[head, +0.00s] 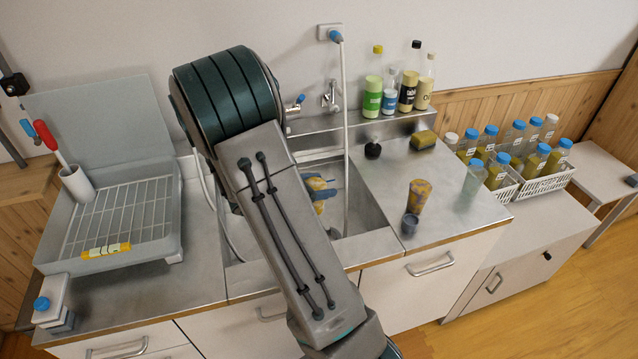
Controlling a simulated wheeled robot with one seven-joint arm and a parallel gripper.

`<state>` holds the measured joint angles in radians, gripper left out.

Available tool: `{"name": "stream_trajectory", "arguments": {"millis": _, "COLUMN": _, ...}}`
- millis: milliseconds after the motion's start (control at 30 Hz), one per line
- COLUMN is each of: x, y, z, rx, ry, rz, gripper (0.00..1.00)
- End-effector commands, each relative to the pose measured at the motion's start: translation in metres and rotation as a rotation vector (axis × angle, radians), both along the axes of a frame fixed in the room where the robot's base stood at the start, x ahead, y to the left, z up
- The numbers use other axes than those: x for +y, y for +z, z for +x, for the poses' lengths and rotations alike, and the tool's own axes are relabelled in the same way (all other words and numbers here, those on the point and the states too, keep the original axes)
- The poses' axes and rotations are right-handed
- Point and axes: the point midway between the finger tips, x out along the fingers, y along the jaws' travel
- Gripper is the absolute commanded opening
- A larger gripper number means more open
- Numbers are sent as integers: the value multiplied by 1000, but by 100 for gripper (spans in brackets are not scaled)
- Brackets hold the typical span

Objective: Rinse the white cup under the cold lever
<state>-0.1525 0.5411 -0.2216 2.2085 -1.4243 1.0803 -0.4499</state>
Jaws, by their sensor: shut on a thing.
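My arm crosses the middle of the view and hides much of the sink (368,212). My gripper does not show, and neither does anything in it. I cannot make out the white cup the task names; a white holder (77,186) with red- and blue-handled brushes stands in the drying rack at left. A blue-tipped tap lever (300,99) shows on the wall behind the sink, just right of my arm. A metal tap (331,96) is to the right of it. A yellow and blue item (318,188) is partly visible in the sink; I cannot tell what it is.
A white hose (345,130) hangs into the sink. Several bottles (390,95) stand on the back ledge. Crates (548,182) of bottles stand farther right.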

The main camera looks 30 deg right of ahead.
Motion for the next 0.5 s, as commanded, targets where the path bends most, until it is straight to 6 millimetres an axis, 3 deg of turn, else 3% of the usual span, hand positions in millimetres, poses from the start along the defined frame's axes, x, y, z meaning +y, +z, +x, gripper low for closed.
{"name": "stream_trajectory", "arguments": {"millis": 500, "x": 11, "y": -10, "z": 48, "rx": 0, "ry": 4, "rz": 1, "gripper": 30}}
